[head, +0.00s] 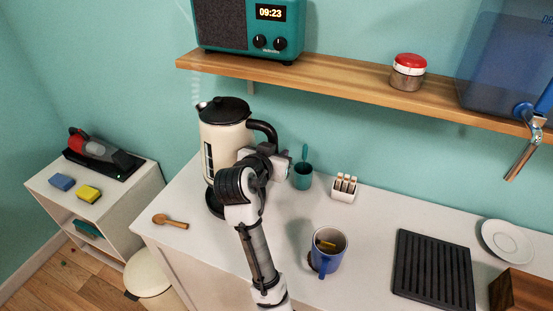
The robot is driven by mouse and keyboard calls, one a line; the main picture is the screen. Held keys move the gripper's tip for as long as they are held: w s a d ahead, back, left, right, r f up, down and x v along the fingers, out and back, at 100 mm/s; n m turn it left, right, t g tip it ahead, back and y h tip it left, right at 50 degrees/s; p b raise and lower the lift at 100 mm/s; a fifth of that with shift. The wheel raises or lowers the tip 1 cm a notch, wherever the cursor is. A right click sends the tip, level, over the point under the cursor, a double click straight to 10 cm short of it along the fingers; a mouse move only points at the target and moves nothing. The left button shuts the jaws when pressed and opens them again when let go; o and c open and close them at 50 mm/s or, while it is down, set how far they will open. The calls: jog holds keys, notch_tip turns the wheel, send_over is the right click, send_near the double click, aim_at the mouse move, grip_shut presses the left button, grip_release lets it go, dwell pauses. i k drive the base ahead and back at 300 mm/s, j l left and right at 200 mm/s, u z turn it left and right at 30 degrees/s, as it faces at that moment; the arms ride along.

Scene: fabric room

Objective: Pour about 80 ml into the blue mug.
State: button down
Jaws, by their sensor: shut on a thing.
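A cream kettle (222,140) with a black lid and black handle stands upright at the back left of the counter. A black base (213,203) shows at its foot; I cannot tell whether the kettle touches it. My gripper (266,153) is shut on the kettle's handle, at its right side. My arm hides the lower right of the kettle. The blue mug (327,258) stands upright at the front middle of the counter, right of my arm. Something yellow shows inside it, and its handle points to the front. The liquid level is not clear.
A teal cup (302,177) with a utensil and a white rack (344,189) stand behind the mug. A wooden spoon (170,221) lies left. A black ribbed tray (433,272) and white saucer (507,241) are right. A wooden shelf (340,84) hangs above.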

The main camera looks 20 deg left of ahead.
aim_at(324, 264)
jog(key=k+j, duration=0.1)
jog(key=k, duration=1.35)
